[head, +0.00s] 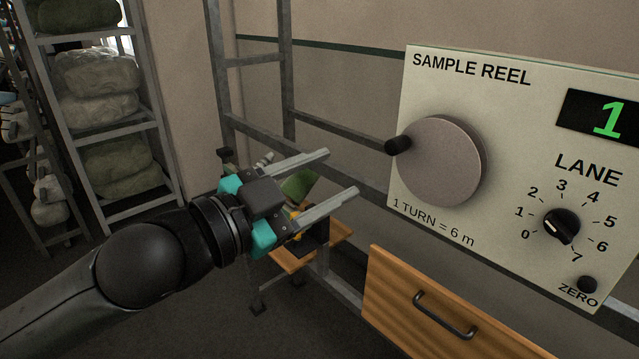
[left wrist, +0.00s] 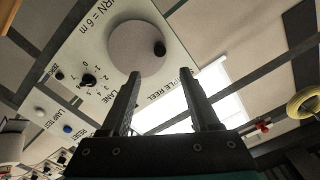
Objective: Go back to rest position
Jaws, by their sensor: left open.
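My left gripper (head: 340,172) is open and empty, in front of and to the left of the sample reel panel (head: 505,115). Its fingers point right toward the panel and stand apart from the reel's crank. The grey reel disc (head: 440,165) has a black crank knob (head: 398,145) at its left edge. In the left wrist view, the open fingers (left wrist: 161,75) show with nothing between them, and the reel disc (left wrist: 138,47) lies beyond them. My right gripper is in neither view.
The panel carries a display (head: 606,117) reading a green 1, a lane dial (head: 561,226) and a zero button (head: 587,284). A wooden drawer (head: 440,310) is below. A rack (head: 108,140) of wrapped bundles stands left. A small wooden stool (head: 330,240) is behind the gripper.

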